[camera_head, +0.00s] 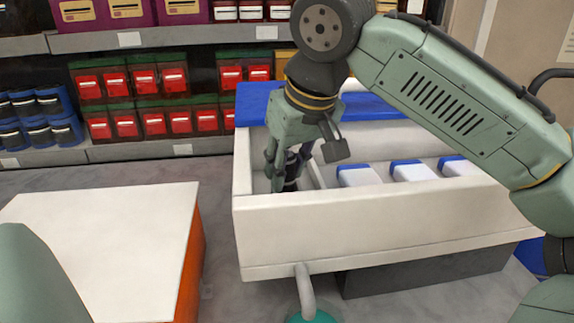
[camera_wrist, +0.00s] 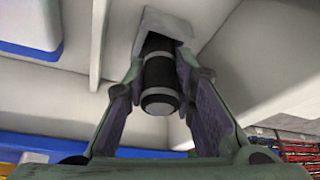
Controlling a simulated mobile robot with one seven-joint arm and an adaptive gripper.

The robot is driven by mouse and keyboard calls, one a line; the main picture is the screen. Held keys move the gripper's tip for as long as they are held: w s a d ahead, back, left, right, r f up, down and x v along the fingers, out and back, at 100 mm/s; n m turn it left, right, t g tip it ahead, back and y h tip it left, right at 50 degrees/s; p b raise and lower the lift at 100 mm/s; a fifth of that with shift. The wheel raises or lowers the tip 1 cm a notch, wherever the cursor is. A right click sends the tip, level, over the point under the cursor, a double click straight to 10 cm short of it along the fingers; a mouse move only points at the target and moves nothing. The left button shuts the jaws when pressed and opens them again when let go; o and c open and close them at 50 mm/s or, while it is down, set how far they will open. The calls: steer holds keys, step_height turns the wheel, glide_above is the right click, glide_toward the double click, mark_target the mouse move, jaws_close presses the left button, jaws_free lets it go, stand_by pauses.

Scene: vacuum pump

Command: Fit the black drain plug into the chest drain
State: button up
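In the head view the white chest (camera_head: 350,220) stands open. My gripper (camera_head: 291,185) points down into its left compartment, with a finger on each side of the black drain plug (camera_head: 292,172). In the wrist view the black plug (camera_wrist: 159,75), with a grey band, lies between the fingertips of my gripper (camera_wrist: 160,70). The fingertips are very close to its sides, but I cannot tell whether they press on it. The plug's far end meets a grey square piece (camera_wrist: 166,24) near the compartment's corner. The drain hole itself is hidden.
Blue-topped white boxes (camera_head: 412,171) stand in the chest's right compartment, behind a divider. A grey pipe (camera_head: 305,290) comes out below the chest's front wall. A white-topped orange block (camera_head: 110,245) is at the left. Stocked shelves (camera_head: 150,150) are behind.

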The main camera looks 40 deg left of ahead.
steer(key=o, duration=0.4)
steer(key=shift+r, duration=0.1)
steer(key=b+v, duration=0.1)
steer(key=v, duration=1.1)
stand_by(0.4)
